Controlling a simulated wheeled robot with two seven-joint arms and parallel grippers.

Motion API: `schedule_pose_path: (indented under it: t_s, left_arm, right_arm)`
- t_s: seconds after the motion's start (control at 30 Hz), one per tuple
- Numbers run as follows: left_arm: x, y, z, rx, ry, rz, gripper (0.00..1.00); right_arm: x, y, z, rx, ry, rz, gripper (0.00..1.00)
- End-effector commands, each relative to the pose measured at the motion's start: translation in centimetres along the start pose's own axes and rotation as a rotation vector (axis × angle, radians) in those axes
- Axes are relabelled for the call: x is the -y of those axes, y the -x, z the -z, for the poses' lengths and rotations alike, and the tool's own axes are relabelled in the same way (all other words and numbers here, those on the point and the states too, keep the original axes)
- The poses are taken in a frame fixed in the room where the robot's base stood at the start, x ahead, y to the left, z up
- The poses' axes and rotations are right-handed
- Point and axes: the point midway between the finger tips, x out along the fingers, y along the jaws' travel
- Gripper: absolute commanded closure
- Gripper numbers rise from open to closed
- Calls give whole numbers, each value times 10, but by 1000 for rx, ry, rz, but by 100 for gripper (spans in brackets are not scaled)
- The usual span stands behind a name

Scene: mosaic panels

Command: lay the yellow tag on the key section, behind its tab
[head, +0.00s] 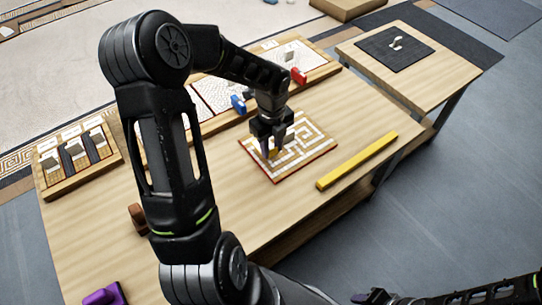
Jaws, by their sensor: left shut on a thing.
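A square panel with a white and tan key pattern (314,147) and a reddish edge lies flat on the table. My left gripper (272,150) is low over the left half of this panel, pointing down. It is shut on a small yellowish piece, which looks like the yellow tag; the fingers hide most of it. I cannot tell whether the piece touches the panel. No tab on the key panel is clear from here. My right gripper (374,297) shows only in part at the bottom edge, dark and small.
A yellow bar (357,161) lies right of the panel. Behind stands a long tray of mosaic sections, with a blue block (238,104) and a red block (298,76) at its front. A wooden rack (72,185) is at left, a purple object (101,297) at front left.

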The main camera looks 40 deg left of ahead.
Motion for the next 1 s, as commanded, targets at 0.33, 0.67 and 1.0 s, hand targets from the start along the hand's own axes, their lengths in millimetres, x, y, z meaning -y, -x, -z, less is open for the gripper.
schedule_pose_path:
  t_s: [0.33,0.67,1.0]
  left_arm:
    - [0,-5,0,0,0,0,100]
    - [0,-41,0,-1,0,0,100]
    - [0,-43,0,0,0,1,100]
  right_arm:
    - [0,-1,0,0,0,0,64]
    - [-4,-10,0,0,-1,0,64]
    - [-4,-11,0,0,-1,0,64]
